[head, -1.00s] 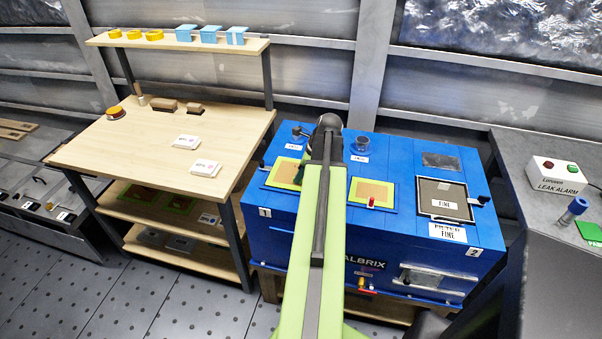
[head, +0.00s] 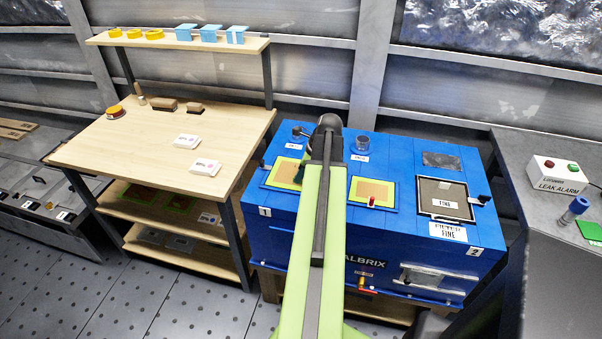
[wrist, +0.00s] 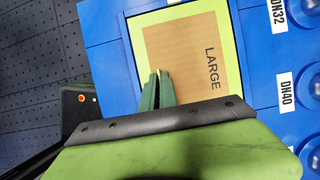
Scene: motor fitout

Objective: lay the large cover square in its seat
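A square seat (wrist: 184,45) with a tan floor marked LARGE and a yellow-green border lies on the blue tank top in the wrist view. In the head view its left part shows beside my arm (head: 284,171). My gripper (wrist: 157,74) has its two dark green fingers together over the near edge of this seat, with nothing seen held. In the head view the fingers are hidden behind my arm. Dark red squares with green edges (head: 138,196) lie on the bench's lower shelf; I cannot tell whether one is the large cover.
The blue tank (head: 400,150) also bears a smaller yellow-framed tan square (head: 372,190), a red knob (head: 371,202) and a dark panel marked FINE (head: 441,190). A wooden bench (head: 160,150) stands left. A grey counter (head: 535,150) with a leak alarm box (head: 556,172) stands right.

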